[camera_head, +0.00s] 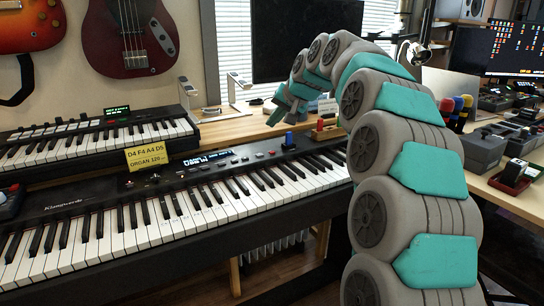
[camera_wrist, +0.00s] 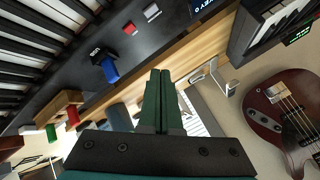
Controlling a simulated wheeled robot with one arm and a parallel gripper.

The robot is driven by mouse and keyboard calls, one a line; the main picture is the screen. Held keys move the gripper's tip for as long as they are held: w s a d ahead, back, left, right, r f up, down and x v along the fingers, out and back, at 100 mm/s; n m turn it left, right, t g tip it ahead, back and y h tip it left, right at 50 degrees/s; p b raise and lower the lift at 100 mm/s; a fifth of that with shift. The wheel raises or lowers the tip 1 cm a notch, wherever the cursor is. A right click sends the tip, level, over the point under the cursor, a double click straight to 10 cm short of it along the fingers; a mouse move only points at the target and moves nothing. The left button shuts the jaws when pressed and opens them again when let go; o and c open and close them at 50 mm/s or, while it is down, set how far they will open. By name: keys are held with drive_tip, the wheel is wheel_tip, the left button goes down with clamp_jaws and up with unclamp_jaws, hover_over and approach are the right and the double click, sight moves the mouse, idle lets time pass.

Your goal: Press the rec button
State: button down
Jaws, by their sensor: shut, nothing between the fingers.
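In the wrist view the two fingers (camera_wrist: 160,76) are together and empty. A blue upright piece (camera_wrist: 109,69) sits on a black base with a small white label on the keyboard panel; it also shows in the head view (camera_head: 289,141). A small red button (camera_wrist: 129,28) and a pale button (camera_wrist: 152,12) lie farther along the panel. I cannot read which one is marked rec. The fingers are apart from all of these.
The black keyboard (camera_head: 60,269) bears a lit display and a yellow note (camera_head: 147,157). A smaller keyboard (camera_head: 91,142) stands behind it. Red and green pieces sit on a wooden block (camera_wrist: 56,112). A silver stand (camera_head: 236,93) and a monitor (camera_head: 290,35) stand behind. Guitars hang on the wall.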

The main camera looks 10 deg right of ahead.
drive_tip(key=shift+f+b, duration=1.35)
drive_tip(key=shift+f, duration=1.7)
drive_tip(key=shift+f, duration=0.35)
drive_tip(key=shift+f, duration=0.35)
drive_tip(key=shift+r, duration=0.7)
drive_tip(key=shift+r, duration=0.15)
drive_tip(key=shift+r+p, duration=1.5)
drive_tip(key=shift+r, duration=0.9)
